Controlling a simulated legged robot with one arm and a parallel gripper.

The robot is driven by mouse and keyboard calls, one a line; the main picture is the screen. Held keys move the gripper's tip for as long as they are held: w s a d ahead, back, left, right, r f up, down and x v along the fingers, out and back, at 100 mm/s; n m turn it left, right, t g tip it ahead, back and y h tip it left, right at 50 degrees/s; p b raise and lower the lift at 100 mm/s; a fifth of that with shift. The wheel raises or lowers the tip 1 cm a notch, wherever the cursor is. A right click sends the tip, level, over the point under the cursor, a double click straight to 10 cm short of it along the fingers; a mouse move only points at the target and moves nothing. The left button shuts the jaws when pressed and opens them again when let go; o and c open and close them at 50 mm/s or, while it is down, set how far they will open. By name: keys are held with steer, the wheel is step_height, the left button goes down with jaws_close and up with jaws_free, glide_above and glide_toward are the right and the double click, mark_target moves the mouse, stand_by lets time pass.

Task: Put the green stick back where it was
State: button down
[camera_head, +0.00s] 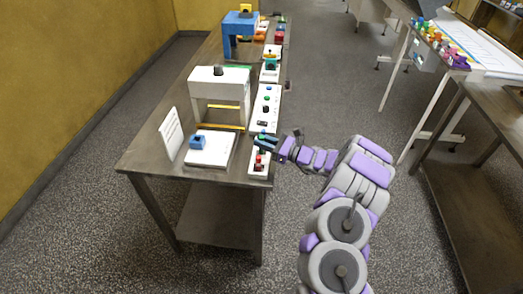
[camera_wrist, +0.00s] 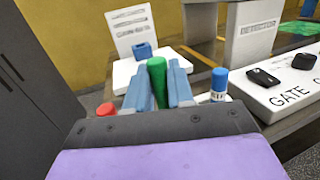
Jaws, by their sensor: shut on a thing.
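My gripper (camera_wrist: 158,90) is shut on the green stick (camera_wrist: 157,82), one blue finger on each side of it. The stick's lower end is hidden behind the gripper body, so I cannot tell whether it is seated or held above. In the head view my gripper (camera_head: 264,143) is over the front part of the white strip (camera_head: 258,173) at the table's right edge. A red stick (camera_wrist: 106,110) stands left of the green one in the wrist view, and a blue stick (camera_wrist: 219,84) stands right of it. The red stick also shows in the head view (camera_head: 258,162).
A white block (camera_head: 210,153) with a blue piece (camera_head: 197,142) sits left of the strip. A white sign (camera_head: 171,134), a white gate (camera_head: 219,90) and a control panel (camera_head: 265,108) stand on the same table (camera_head: 142,158).

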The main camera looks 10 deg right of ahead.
steer(key=shift+w+d+f, duration=0.1)
steer(key=shift+w+f, duration=0.05)
steer(key=shift+w, duration=0.2)
step_height(320, 180, down, 4)
steer(key=shift+r+b, duration=0.25)
steer(key=shift+b, duration=0.4)
steer(key=shift+a+r, duration=0.15)
steer(key=shift+a, duration=0.05)
steer(key=c, duration=1)
jaws_free()
steer(key=shift+d, duration=0.15)
